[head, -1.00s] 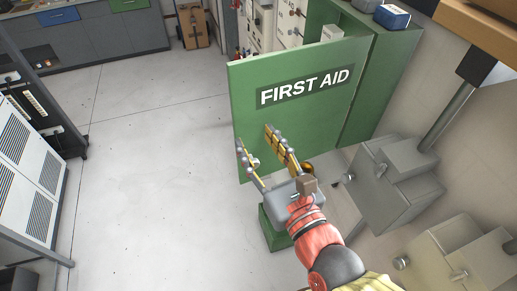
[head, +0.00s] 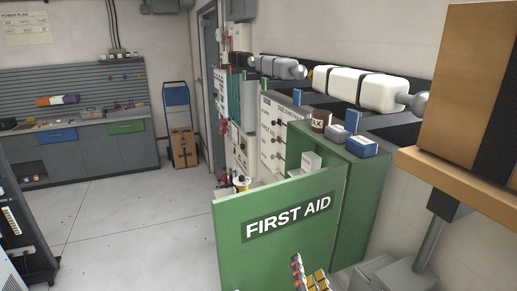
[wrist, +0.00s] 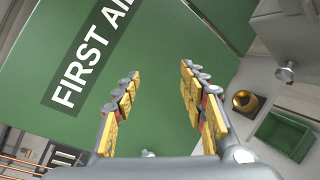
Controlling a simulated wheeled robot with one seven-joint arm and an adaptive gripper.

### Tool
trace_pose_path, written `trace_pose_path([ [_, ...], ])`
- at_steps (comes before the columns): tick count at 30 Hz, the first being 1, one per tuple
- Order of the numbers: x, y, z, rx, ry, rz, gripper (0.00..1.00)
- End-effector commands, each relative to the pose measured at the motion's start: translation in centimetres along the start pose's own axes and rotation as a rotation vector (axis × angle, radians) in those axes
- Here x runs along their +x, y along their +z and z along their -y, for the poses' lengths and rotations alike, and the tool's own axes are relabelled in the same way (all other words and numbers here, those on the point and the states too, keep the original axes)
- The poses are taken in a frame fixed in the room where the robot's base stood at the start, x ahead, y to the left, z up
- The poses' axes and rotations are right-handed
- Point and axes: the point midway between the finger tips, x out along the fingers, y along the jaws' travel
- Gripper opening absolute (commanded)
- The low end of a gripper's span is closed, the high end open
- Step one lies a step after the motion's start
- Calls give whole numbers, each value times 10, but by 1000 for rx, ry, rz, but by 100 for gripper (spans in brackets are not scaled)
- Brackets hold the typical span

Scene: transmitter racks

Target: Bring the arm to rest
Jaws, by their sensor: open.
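My gripper (wrist: 157,90) is open and empty in the wrist view, its yellow-padded fingers spread apart in front of the green first aid cabinet door (wrist: 170,40). In the head view only the tips of my gripper (head: 310,278) show at the bottom edge, low in front of the door (head: 275,245). The door stands swung open from the green cabinet (head: 362,190). Most of my arm is out of the head view. I cannot tell whether the fingers touch the door.
A brown jar (head: 321,121) and a blue box (head: 361,147) stand on the cabinet top. A wooden shelf (head: 460,170) juts out at the right. A green open bin (wrist: 285,135) and a brass knob (wrist: 245,101) show in the wrist view. The floor (head: 120,225) at left is clear.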

Motion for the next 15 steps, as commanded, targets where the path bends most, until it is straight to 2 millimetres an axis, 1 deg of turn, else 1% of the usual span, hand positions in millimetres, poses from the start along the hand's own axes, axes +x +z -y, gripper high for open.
trace_pose_path([
  [1, 0, 7, 17, 99, -65, 19, 42],
  [3, -1, 13, 41, 242, -160, 44, 42],
  [7, -11, 16, 86, 508, -336, 96, 42],
  [9, -19, 14, 109, 653, -430, 125, 42],
  [11, -27, 9, 127, 777, -510, 151, 42],
  [12, -33, 4, 138, 860, -563, 168, 42],
  [15, -49, -10, 160, 1072, -691, 211, 42],
])
